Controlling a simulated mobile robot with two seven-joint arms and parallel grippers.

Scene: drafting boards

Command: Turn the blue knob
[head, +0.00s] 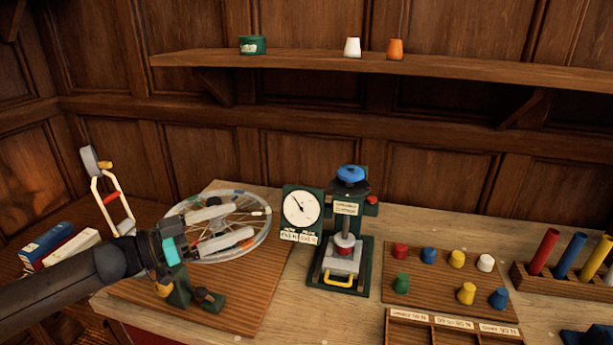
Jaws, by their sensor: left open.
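The blue knob (350,174) sits on top of a dark green upright press (343,225) with a red block under its plunger and a yellow handle at its base. My left gripper (240,221) comes in from the left and is open, with nothing between its fingers. It is over the spoked wheel in the picture, left of and lower than the blue knob, and apart from it. My right gripper is not in view.
A dial gauge (301,206) stands just left of the press, and the spoked wheel (262,241) lies left of that. A shelf (300,62) runs above.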

